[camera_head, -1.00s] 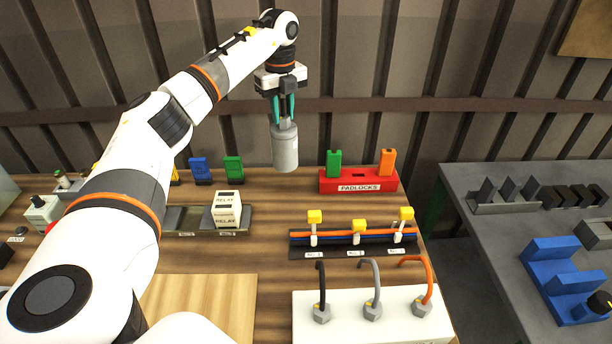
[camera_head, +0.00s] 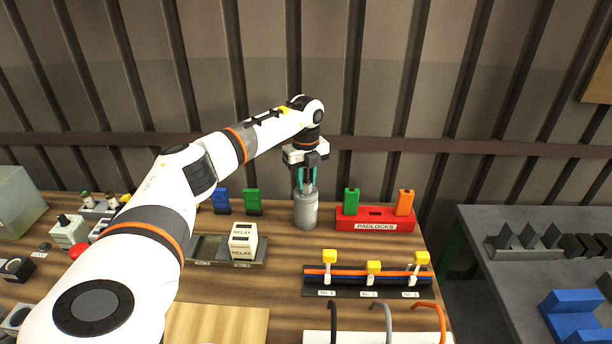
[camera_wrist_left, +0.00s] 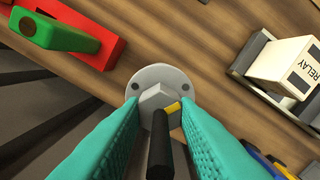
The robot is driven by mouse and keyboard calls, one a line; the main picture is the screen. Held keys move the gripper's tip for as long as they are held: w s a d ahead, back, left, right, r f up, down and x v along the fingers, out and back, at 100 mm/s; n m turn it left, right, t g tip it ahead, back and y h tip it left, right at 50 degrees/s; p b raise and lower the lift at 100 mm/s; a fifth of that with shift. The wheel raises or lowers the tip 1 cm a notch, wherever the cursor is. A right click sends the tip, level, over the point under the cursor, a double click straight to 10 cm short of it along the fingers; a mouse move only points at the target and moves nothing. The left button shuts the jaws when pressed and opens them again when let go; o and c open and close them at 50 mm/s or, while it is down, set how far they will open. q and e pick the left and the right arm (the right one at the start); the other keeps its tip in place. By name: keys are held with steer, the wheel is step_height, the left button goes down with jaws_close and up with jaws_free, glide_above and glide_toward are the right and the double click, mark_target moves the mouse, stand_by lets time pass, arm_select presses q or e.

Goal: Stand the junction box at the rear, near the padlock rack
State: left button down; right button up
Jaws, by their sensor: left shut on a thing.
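The junction box, a grey upright cylinder (camera_head: 305,212), is at the rear of the wooden table, just left of the red padlock rack (camera_head: 375,226). My left gripper (camera_head: 307,184) is above it, with its teal fingers shut on its top part. In the left wrist view, the fingers close around the narrow grey top of the junction box (camera_wrist_left: 155,76), with a black stem and a yellow mark between them. The box's base looks at table level; I cannot tell whether it touches. The padlock rack (camera_wrist_left: 85,45) is close beside it. My right gripper is not in view.
Green (camera_head: 351,200) and orange (camera_head: 404,202) padlocks stand in the rack. A cable strip (camera_head: 368,280) lies in front. A ribbed wall (camera_head: 400,90) rises behind. Some bare table surrounds the box.

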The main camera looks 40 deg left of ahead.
arm_select(q)
steer(key=c, duration=1.1)
jaws_free()
step_height(320, 180, up, 12)
steer(key=b, duration=0.2)
steer(key=shift+r+b, duration=0.1)
steer(key=shift+b, duration=0.3)
steer(key=shift+r, duration=0.1)
